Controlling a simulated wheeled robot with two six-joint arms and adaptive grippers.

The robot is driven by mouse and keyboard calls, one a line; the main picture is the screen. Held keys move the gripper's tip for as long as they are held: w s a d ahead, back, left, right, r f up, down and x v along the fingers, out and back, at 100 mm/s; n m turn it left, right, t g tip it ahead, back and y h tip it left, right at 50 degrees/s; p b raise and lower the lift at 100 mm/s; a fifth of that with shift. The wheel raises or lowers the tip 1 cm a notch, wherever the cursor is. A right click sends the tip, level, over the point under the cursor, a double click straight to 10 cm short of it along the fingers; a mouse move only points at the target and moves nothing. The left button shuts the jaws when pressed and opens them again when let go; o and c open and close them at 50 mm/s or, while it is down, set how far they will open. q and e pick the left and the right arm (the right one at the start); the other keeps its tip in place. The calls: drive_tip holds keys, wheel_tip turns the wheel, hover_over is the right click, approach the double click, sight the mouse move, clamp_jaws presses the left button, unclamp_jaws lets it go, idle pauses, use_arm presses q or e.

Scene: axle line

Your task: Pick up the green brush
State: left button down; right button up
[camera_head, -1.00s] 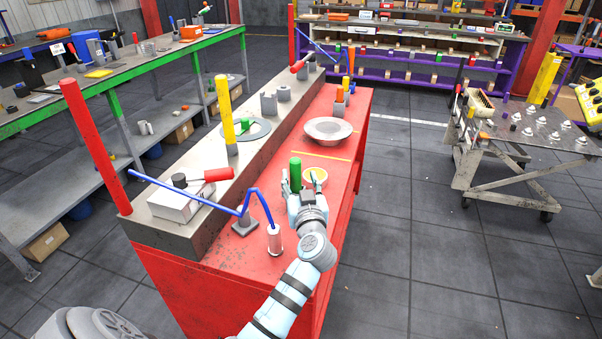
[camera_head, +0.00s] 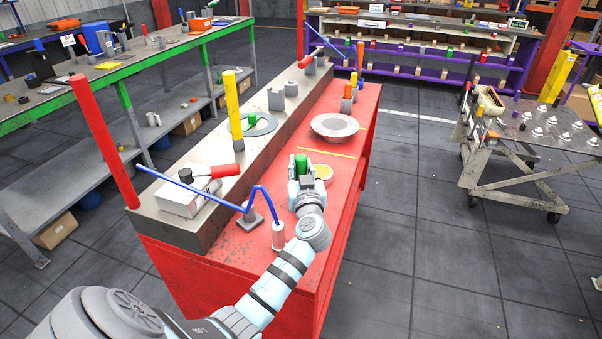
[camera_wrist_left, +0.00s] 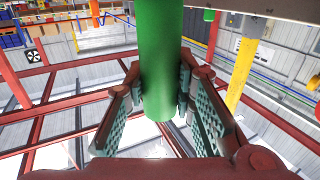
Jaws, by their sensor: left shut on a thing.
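The green brush (camera_head: 301,164) shows as an upright green cylinder over the red bench. My left gripper (camera_head: 303,174) is around it, shut on it. In the left wrist view the green brush (camera_wrist_left: 161,60) stands between the two fingers of the left gripper (camera_wrist_left: 161,100), with its lower end round and smooth. I cannot tell whether it is clear of the surface below. A pale round container with yellow inside (camera_head: 322,173) sits just to the right of the gripper. My right gripper is not in view.
A grey metal dish (camera_head: 334,127) lies farther back on the red bench. A blue bent rod (camera_head: 264,203), a white cylinder (camera_head: 278,237) and a red-handled tool (camera_head: 212,172) are left of the arm. Tall red (camera_head: 103,140) and yellow (camera_head: 233,105) posts rise at the left.

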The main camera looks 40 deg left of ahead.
use_arm(q)
wheel_tip(320, 180, up, 20)
drive_tip(key=p, duration=0.3)
